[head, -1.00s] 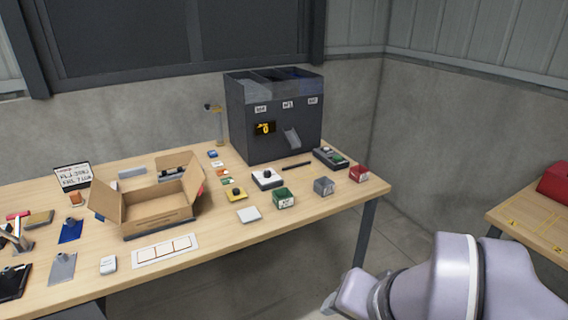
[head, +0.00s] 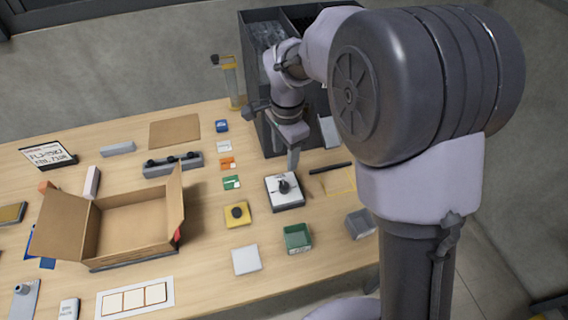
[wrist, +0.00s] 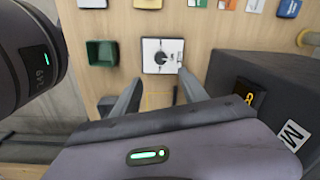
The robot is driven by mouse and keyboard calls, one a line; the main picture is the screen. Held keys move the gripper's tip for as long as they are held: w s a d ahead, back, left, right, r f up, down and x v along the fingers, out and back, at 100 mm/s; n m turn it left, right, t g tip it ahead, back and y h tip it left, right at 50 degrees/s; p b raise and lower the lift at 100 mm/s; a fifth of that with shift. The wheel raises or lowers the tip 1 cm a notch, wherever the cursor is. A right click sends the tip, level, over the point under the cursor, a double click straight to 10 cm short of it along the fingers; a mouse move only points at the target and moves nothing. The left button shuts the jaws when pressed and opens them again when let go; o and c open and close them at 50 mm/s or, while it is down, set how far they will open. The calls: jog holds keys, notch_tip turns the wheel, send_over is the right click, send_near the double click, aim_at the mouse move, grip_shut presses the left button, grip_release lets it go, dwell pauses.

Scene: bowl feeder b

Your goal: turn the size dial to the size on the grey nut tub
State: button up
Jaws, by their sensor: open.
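The size dial (head: 285,189), a black pointer knob on a white plate with a dark base, lies on the table in front of the dark bin machine. It also shows in the wrist view (wrist: 161,56). My gripper (head: 293,166) is open and empty, pointing down above the table at the dial's far side; in the wrist view its two fingers (wrist: 157,88) are spread apart just below the dial in the picture. I see no contact with the knob. The grey nut tub (head: 359,224) stands to the dial's lower right, partly hidden by my arm. Its label is not readable.
The dark bin machine (wrist: 262,72) stands close beside my gripper. A green tub (head: 297,238), a yellow block with a black knob (head: 237,214) and a black bar (head: 330,168) lie around the dial. An open cardboard box (head: 130,222) stands left.

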aim_at(284, 186)
jog(key=f+b, duration=0.1)
jog(key=f, duration=0.3)
jog(key=f+b, duration=0.2)
jog(key=f, duration=0.3)
jog(key=f+b, duration=0.1)
jog(key=f, duration=0.4)
jog(key=shift+w+a+f+b, duration=0.15)
jog(key=shift+w+f+b, duration=0.05)
jog(key=shift+w+b, duration=0.15)
grip_shut()
